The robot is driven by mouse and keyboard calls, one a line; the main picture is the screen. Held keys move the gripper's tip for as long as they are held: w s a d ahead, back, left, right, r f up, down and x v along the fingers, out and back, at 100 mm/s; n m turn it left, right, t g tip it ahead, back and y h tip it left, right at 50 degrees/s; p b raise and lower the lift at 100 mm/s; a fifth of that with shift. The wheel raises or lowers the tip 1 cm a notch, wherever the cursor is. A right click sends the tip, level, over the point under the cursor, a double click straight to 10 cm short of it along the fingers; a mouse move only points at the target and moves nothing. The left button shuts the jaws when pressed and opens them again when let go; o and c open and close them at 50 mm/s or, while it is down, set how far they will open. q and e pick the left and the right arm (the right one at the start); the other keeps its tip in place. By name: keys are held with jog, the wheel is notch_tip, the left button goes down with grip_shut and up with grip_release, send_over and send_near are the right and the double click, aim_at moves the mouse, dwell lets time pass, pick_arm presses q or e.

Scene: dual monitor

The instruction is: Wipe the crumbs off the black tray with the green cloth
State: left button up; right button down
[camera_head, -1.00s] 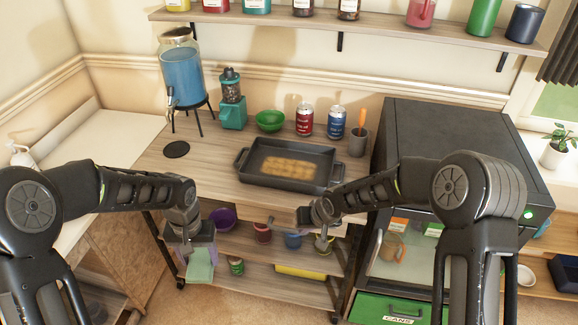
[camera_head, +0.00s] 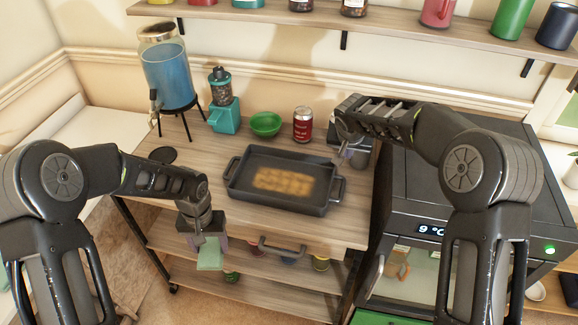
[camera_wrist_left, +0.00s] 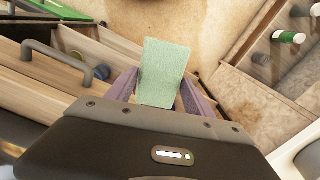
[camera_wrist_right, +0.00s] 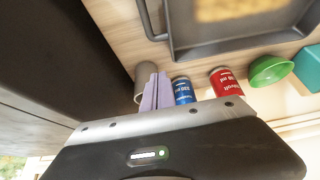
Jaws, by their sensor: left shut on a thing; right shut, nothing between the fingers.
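The black tray (camera_head: 240,190) lies on the wooden cart top, with a patch of golden-brown crumbs (camera_head: 284,181) on its floor. The green cloth (camera_head: 210,255) hangs from my left gripper (camera_head: 208,238), which is shut on it in front of the cart's front edge, below and left of the tray. The cloth also shows in the left wrist view (camera_wrist_left: 162,72). My right gripper (camera_wrist_right: 156,92) is shut and empty; it is beyond the tray's right end, near the cans, and my right arm partly hides it in the head view.
A red can (camera_head: 303,124), a blue can (camera_wrist_right: 183,91), a grey cup (camera_wrist_right: 146,82) and a green bowl (camera_head: 265,124) stand behind the tray. A blue drink dispenser (camera_head: 168,75) and a teal grinder (camera_head: 223,115) stand left. A dark oven-like appliance (camera_head: 400,205) stands right. A handle (camera_head: 283,246) projects at the cart's front.

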aim_at(343, 177)
pick_arm(q)
jog(key=shift+w, duration=0.15)
jog(key=shift+r, duration=0.15)
pick_arm(e)
jog(key=shift+s+r, duration=0.1)
jog(key=shift+r, duration=0.1)
jog(key=shift+f, duration=0.1)
